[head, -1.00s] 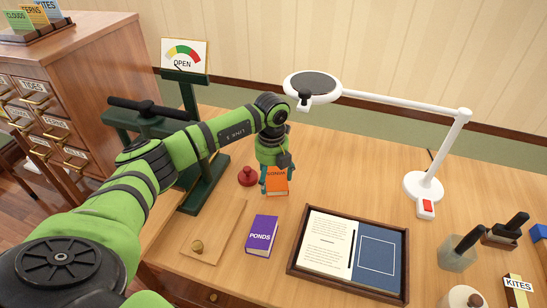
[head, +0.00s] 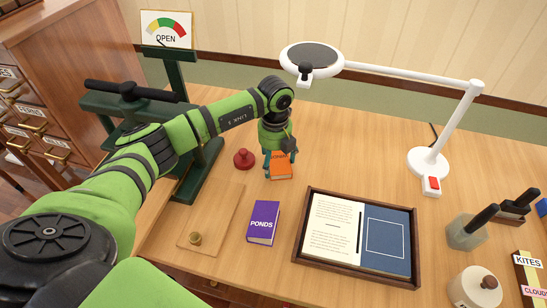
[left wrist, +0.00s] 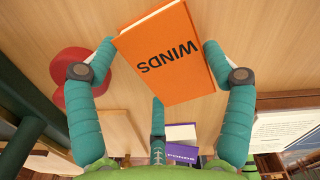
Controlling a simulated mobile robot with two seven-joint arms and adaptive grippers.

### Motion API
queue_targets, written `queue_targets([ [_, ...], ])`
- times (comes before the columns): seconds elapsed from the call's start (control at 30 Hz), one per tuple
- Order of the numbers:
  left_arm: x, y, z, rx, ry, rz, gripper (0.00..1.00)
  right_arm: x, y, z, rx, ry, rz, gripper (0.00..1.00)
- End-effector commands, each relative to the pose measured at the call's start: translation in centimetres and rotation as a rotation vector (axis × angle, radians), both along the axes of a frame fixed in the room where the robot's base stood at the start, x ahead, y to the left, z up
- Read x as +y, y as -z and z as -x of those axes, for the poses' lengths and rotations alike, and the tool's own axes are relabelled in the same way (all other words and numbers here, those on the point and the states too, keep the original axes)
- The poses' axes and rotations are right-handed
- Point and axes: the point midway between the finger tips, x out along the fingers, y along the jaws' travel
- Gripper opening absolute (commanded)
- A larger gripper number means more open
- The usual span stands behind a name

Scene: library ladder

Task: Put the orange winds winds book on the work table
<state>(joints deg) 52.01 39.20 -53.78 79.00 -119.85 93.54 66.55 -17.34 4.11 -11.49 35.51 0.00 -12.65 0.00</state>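The orange WINDS book (head: 281,166) is on or just above the work table (head: 330,150), beside the red knob-like piece; I cannot tell if its underside touches the wood. In the left wrist view the orange book (left wrist: 165,55) shows its cover, turned at a slant. My left gripper (head: 279,160) is over it from above, hiding part of the cover. In the left wrist view its curled fingertips (left wrist: 158,48) meet the book's two sides, and a third finger reaches its near edge. It looks shut on the book. My right gripper is not in view.
A red knob-like piece (head: 243,158) stands left of the book. A purple PONDS book (head: 263,222) lies in front. A framed tray (head: 302,262) holds pages, with a white lamp (head: 431,160) behind it. A dark green press (head: 183,150) stands left. Bare wood lies right of the gripper.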

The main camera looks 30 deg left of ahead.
Motion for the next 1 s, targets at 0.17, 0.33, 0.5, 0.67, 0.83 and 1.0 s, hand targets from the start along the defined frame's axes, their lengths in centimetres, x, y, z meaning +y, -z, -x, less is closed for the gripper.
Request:
queue_targets([
  [0.17, 0.1, 0.0, 0.0, 0.001, -0.001, -0.001, 1.0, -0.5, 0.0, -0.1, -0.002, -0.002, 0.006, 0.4],
  [0.33, 0.1, 0.0, 0.0, 0.001, -0.001, -0.001, 1.0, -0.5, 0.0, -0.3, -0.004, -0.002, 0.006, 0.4],
  [0.5, 0.1, -0.7, 0.0, -0.002, -0.001, -0.001, 1.0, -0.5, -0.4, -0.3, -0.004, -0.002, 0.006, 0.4],
  [0.67, 0.1, -3.0, -0.1, -0.005, -0.001, -0.001, 1.0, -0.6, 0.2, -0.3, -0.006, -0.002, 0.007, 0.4],
  [0.83, 0.1, -5.9, -0.1, -0.004, -0.002, 0.0, 1.0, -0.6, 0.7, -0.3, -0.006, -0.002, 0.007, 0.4],
  [1.0, 0.1, -7.6, -0.1, -0.002, -0.001, -0.001, 1.0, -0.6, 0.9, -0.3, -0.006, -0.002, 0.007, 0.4],
])
